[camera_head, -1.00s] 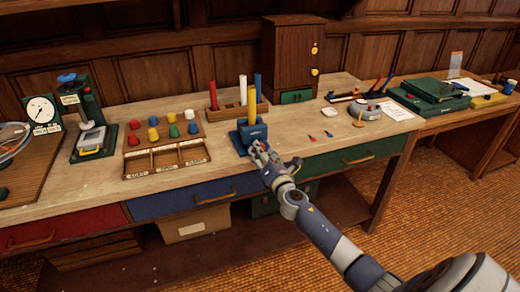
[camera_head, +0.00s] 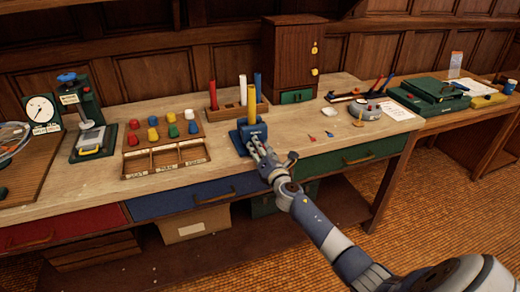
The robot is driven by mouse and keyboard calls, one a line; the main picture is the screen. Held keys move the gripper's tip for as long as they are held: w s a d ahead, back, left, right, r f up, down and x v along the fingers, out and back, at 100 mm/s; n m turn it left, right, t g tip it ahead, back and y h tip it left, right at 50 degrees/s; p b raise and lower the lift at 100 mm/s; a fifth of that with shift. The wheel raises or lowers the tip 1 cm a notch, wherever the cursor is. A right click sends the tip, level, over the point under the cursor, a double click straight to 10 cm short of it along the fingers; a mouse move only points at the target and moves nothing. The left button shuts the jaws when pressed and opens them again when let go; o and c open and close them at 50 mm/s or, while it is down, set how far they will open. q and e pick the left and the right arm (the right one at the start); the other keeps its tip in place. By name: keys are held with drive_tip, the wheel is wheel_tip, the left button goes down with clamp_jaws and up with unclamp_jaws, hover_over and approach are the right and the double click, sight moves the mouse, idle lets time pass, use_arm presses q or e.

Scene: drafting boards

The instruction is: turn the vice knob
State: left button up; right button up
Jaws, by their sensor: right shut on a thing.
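A small blue vice (camera_head: 243,136) stands at the front edge of the wooden bench, with a yellow rod (camera_head: 252,104) upright in it. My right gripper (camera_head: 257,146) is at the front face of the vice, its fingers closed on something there. The vice knob is hidden behind the fingers, so its angle cannot be seen. My left gripper is not in view.
Left of the vice is a wooden tray (camera_head: 166,174) with coloured pegs behind it. A rod rack (camera_head: 225,118) stands behind the vice. The bench (camera_head: 300,158) is mostly clear there.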

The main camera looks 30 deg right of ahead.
drive_tip(key=m, duration=0.3)
drive_tip(key=shift+f+b, duration=0.1)
drive_tip(key=shift+b, duration=0.2)
drive_tip(key=o, duration=0.8)
drive_tip(key=v, duration=1.2)
drive_tip(key=shift+s+d, duration=0.1)
